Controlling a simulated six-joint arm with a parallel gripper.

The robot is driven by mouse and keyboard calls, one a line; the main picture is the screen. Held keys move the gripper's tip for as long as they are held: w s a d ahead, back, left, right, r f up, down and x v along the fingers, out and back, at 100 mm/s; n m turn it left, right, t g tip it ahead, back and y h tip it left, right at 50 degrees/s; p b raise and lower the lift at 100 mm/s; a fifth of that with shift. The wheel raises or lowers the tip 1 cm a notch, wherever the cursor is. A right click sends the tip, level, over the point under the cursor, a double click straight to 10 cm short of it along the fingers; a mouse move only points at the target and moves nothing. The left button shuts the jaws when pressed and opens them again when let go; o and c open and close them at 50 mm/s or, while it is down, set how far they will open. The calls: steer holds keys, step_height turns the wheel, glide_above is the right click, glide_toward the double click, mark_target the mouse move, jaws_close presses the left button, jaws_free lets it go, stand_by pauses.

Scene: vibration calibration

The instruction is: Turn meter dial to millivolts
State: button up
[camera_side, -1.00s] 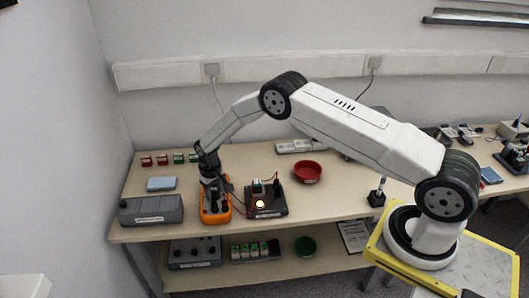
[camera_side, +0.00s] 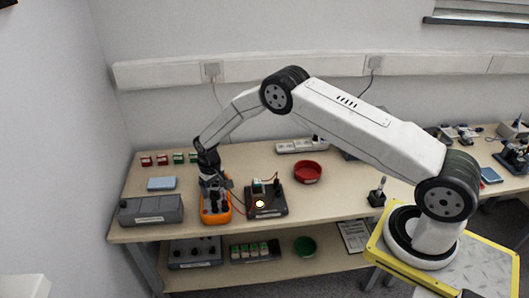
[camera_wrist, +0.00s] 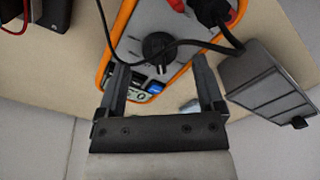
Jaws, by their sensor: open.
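The orange-edged meter (camera_side: 217,216) lies on the bench below my gripper (camera_side: 212,198). In the wrist view, the meter's grey face (camera_wrist: 135,50) shows with its black dial (camera_wrist: 158,46), small blue buttons and part of its display. The dial lies beyond my fingertips, between their lines. My gripper (camera_wrist: 160,72) is open and empty, its two fingers apart. Red and black plugs (camera_wrist: 205,8) sit in the meter's far end, and a black lead crosses near the dial. I cannot read the dial's setting.
A grey case (camera_side: 151,210) stands left of the meter; it is close on the right in the wrist view (camera_wrist: 268,82). A dark unit (camera_side: 266,199) with a lit lamp stands right of the meter. A red bowl (camera_side: 307,171) is behind it.

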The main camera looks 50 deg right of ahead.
mark_target(217, 194)
steer(key=shift+r, duration=3.15)
steer(key=shift+c, duration=0.3)
steer(key=shift+s, duration=0.8)
steer(key=shift+f, duration=0.1)
steer(key=shift+f, duration=0.15)
steer(key=shift+f, duration=3.75)
